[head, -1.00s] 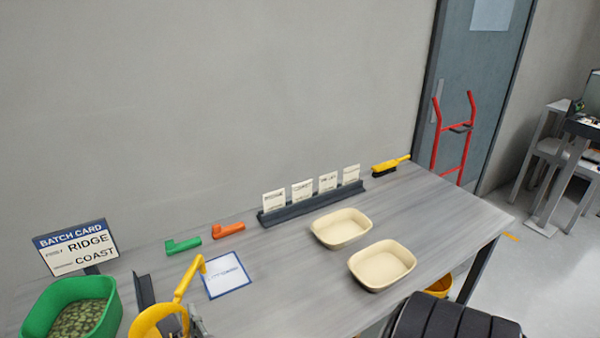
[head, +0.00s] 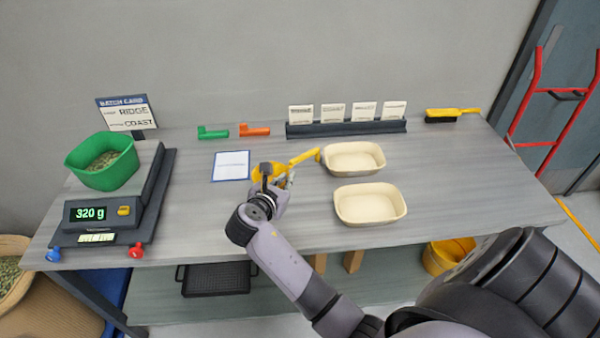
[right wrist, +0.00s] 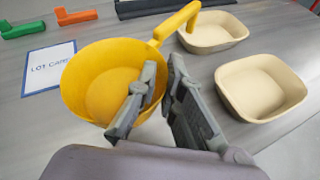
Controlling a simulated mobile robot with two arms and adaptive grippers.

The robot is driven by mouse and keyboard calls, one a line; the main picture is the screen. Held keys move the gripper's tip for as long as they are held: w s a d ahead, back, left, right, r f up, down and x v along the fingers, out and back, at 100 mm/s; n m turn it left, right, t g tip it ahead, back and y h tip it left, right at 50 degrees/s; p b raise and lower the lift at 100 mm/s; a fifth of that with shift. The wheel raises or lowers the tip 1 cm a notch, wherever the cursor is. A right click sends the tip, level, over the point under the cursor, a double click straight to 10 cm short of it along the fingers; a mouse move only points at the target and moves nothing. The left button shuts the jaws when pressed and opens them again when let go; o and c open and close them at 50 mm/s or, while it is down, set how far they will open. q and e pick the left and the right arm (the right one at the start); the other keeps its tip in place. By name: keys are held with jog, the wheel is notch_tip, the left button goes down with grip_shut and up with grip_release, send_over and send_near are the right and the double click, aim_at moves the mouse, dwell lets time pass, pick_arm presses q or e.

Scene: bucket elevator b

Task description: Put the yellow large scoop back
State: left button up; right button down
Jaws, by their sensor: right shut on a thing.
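The yellow large scoop (head: 303,158) is above the table, between the lot card and the far cream tray. It has a round bowl, and its handle points to the upper right. My right gripper (head: 275,178) is shut on the wall of the scoop's bowl. In the right wrist view the scoop (right wrist: 88,78) shows with its bowl open and empty; one finger of the gripper (right wrist: 160,85) is inside the wall and one outside. The gripper partly hides the bowl in the head view. My left gripper is not in view.
Two cream trays (head: 370,217) (head: 354,172) sit right of the scoop. The lot card (head: 231,178) lies left. Green (head: 213,133) and orange (head: 255,131) L-shaped pieces and a card rack (head: 346,128) line the back. A scale (head: 98,222) reading 320 g bears a green bin (head: 100,180).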

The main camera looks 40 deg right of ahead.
jog(key=shift+m+g+h, duration=0.5)
jog(key=shift+m+g, duration=0.3)
jog(key=shift+g, duration=0.1)
jog(key=d+f+b, duration=0.1)
jog(key=f+b, duration=0.1)
jog(key=f, duration=0.1)
jog(key=w+d+f+b, duration=0.1)
jog(key=d+f+b, duration=0.1)
jog(key=f, duration=0.1)
jog(key=d+f+b, duration=0.2)
jog(key=f+b, duration=0.1)
jog(key=shift+w+d+f, duration=0.1)
jog(key=shift+w+f, duration=0.1)
jog(key=shift+w, duration=0.15)
pick_arm(q)
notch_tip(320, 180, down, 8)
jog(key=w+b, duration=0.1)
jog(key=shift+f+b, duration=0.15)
jog(key=shift+b, duration=0.15)
pick_arm(e)
jog(key=shift+f, duration=0.5)
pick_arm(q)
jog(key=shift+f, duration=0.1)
pick_arm(e)
jog(key=shift+f, duration=0.55)
jog(key=c, duration=1.6)
grip_release()
jog(key=shift+c, duration=0.2)
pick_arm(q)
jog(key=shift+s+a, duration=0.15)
